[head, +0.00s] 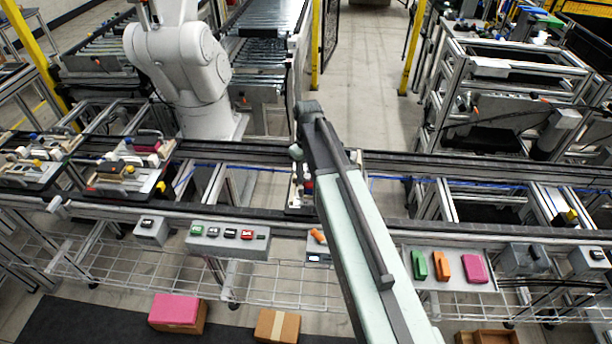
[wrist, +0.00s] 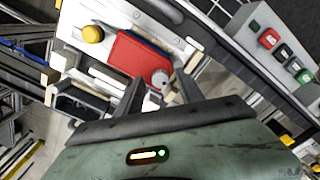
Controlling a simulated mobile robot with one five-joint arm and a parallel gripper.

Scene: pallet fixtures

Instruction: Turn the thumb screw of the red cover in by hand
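The red cover (wrist: 137,54) lies on a light fixture plate (wrist: 98,14) in the wrist view. A round grey thumb screw (wrist: 160,78) sits at the cover's lower right corner. My gripper (wrist: 158,82) has its two dark fingers spread to either side of the screw, with gaps between; I cannot tell its height above the screw. In the head view a small red patch, probably the cover (head: 308,187), shows beside my arm, which hides most of the fixture and the gripper.
A yellow knob (wrist: 93,33) stands left of the cover. A button box (wrist: 268,40) is at the upper right; it also shows in the head view (head: 228,240). Other pallets (head: 120,182) stand on the rail at left. A white robot arm (head: 185,70) stands behind.

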